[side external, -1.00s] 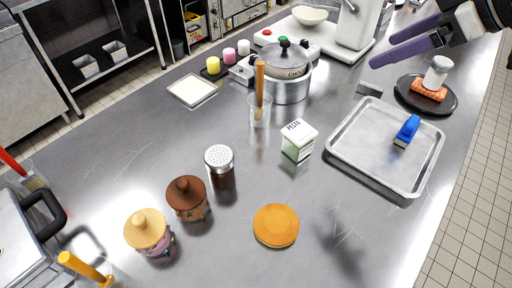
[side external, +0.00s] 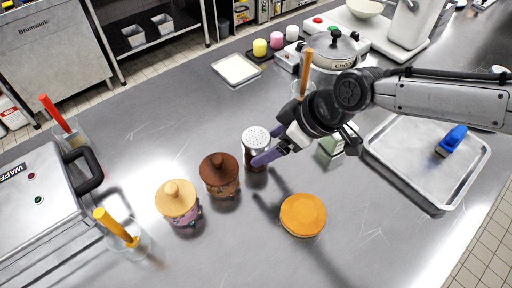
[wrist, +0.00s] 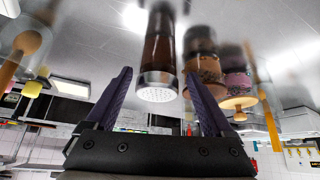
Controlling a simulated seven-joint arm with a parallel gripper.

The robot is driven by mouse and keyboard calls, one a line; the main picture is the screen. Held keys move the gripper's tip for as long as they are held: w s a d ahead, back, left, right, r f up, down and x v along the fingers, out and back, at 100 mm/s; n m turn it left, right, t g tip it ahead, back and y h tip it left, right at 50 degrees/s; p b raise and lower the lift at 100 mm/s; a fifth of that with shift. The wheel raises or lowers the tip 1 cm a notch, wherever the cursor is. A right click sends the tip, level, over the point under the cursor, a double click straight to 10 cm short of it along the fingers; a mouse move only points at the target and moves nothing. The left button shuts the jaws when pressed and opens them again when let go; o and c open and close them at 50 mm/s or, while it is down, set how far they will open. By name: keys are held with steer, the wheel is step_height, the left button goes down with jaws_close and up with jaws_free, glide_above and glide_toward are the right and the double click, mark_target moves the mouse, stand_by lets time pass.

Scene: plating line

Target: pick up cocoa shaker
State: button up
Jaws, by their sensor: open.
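The cocoa shaker (side external: 255,137) stands upright on the steel counter, with a perforated metal lid and dark brown contents. My gripper (side external: 264,147) is at it from the right, open, and one purple finger crosses in front of its lower body. The other finger is hard to make out there. In the wrist view the picture is upside down. The shaker (wrist: 159,45) shows with its lid between the two spread fingers of my gripper (wrist: 160,74). A gap shows on both sides, and no finger is seen pressing on it.
A brown-lidded jar (side external: 218,170) stands close left of the shaker, and a tan-lidded jar (side external: 177,201) farther left. An orange disc (side external: 303,214) lies in front. A box (side external: 330,147) is partly hidden behind my gripper. A metal tray (side external: 400,171) lies right. The front counter is fairly clear.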

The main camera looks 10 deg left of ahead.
steer(key=shift+x, duration=3.2)
steer(key=shift+w+d, duration=0.1)
steer(key=c, duration=1.3)
steer(key=shift+r, duration=0.1)
